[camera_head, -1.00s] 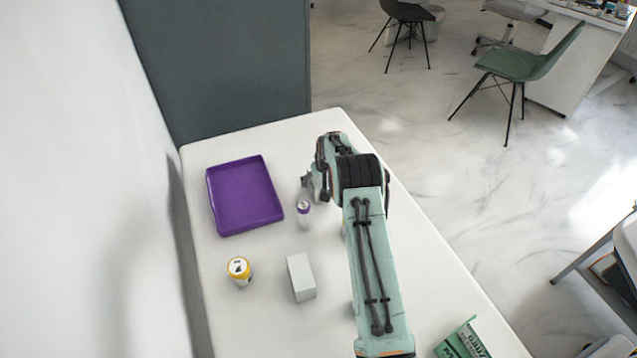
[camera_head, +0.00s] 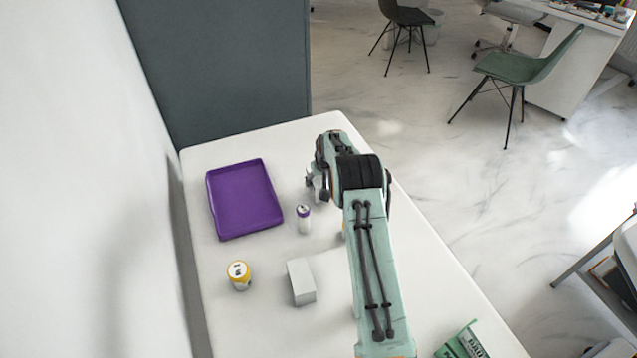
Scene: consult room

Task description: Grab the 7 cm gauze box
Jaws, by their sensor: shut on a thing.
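My gripper (camera_head: 314,186) is at the far part of the table, right of the purple tray and just beyond a small white bottle with a purple cap (camera_head: 304,219). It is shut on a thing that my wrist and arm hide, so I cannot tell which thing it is. A green box with pale lettering (camera_head: 463,345) is at the bottom right, partly cut off by the frame edge; its print is not clearly readable. A plain white box (camera_head: 301,282) stands left of my arm. No size mark shows on either box.
The purple tray (camera_head: 244,200) lies empty at the table's left. A yellow and white can (camera_head: 239,275) stands in front of it. The white table (camera_head: 255,325) is clear at the front left. A wall is close on the left, and a grey panel (camera_head: 220,70) stands behind.

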